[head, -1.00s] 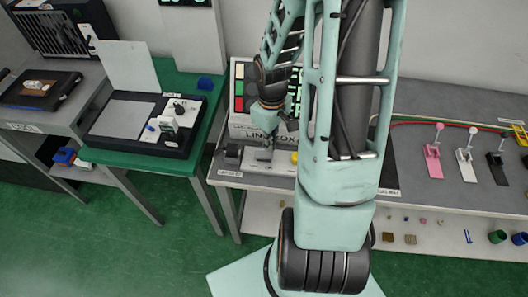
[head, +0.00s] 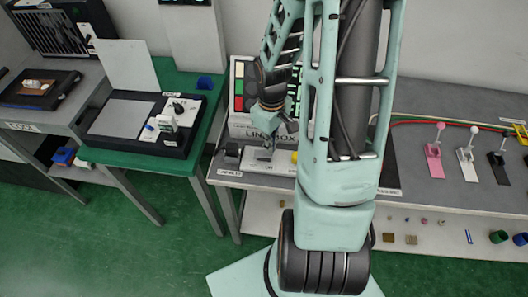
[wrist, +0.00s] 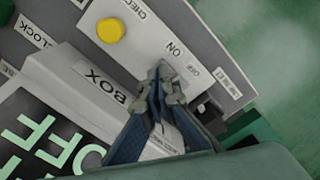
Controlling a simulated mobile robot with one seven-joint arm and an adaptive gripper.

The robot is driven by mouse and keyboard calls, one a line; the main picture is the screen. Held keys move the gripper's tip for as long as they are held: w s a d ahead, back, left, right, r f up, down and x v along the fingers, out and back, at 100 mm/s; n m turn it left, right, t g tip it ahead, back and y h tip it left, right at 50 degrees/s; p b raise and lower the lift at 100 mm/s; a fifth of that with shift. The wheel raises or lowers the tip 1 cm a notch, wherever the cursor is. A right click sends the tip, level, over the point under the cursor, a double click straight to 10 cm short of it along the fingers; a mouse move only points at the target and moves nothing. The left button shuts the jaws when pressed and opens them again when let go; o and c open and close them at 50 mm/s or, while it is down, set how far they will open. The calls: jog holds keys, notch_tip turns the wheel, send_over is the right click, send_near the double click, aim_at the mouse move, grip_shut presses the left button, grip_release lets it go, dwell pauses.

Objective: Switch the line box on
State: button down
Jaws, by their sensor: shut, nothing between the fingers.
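The line box (head: 252,127) is a pale box labelled LINE BOX, left of my arm on the grey bench. In the wrist view its side (wrist: 90,85) shows the word BOX, and a dark display (wrist: 40,140) beside it shows OFF in green letters. My gripper (wrist: 163,78) is shut and empty. Its tips are over the pale panel (wrist: 140,45), close to the ON and OFF labels. The switch itself cannot be made out; the fingers may hide it. In the head view my gripper (head: 269,146) is low over the panel in front of the box.
A yellow button (wrist: 110,30) sits on the same panel, by the CHECK label. A dark block (head: 232,153) stands at the panel's left end. Pink, white and black lever fixtures (head: 465,157) stand right of my arm. A green table (head: 150,160) stands to the left.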

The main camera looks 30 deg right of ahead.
jog(key=shift+f+b, duration=0.65)
jog(key=shift+f, duration=0.25)
jog(key=shift+r, duration=0.15)
notch_tip(320, 180, up, 7)
jog(key=p, duration=0.6)
dwell(0.4)
jog(key=shift+w, duration=0.1)
